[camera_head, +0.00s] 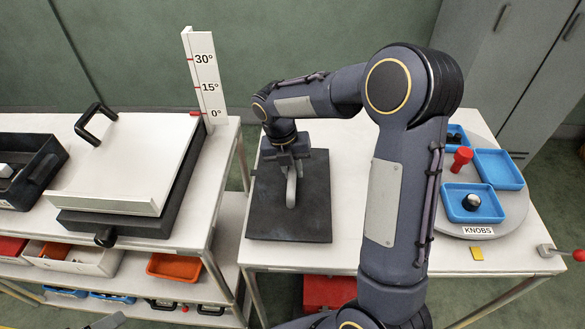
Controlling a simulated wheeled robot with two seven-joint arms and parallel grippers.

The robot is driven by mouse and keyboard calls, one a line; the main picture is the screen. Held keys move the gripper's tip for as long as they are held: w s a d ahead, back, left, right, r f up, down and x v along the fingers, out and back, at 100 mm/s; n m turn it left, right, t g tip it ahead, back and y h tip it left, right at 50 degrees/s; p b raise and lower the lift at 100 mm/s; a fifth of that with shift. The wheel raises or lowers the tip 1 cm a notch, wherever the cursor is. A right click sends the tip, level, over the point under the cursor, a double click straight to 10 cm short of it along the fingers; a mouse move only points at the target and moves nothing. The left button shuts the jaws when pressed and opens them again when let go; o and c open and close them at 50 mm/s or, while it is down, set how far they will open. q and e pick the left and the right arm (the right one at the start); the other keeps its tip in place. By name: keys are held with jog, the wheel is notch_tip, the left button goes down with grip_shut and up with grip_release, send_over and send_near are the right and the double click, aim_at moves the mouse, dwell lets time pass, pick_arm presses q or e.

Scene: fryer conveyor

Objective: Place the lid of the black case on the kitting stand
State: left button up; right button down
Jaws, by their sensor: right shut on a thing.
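A dark, flat, square slab (265,212), which looks like the lid, is over the white right-hand table. A light grey upright handle (291,192) stands at its middle. My right gripper (290,166) points down and is shut on this handle; its fingertips are partly hidden. I cannot tell whether the slab rests on the table or hangs just above it. An open black case (50,160) with small things inside is at the far left edge, partly cut off. I cannot make out the kitting stand for certain. My left gripper is not in view.
A white-topped press (125,165) with black handles and an angle scale (205,75) stands on the left table. Blue trays (490,205) with knobs sit on a round grey plate (460,229) at right. A gap separates the tables. My right arm hides part of the right table.

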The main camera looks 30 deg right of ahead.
aim_at(284, 179)
jog(key=c, duration=1.3)
grip_release()
notch_tip(284, 179, up, 11)
jog(key=w+a+p, duration=0.1)
jog(key=a, duration=0.1)
jog(key=s+r+m+t+y, duration=0.3)
jog(key=s+r+m, duration=0.1)
jog(key=s+m, duration=1.1)
jog(key=s+a+f+m+t+y, duration=0.2)
jog(key=s+m, duration=0.7)
jog(key=m, duration=0.7)
notch_tip(284, 179, down, 2)
jog(key=shift+a+f+t+y, duration=0.2)
jog(key=shift+a+t+y, duration=0.1)
jog(key=shift+a+t, duration=0.65)
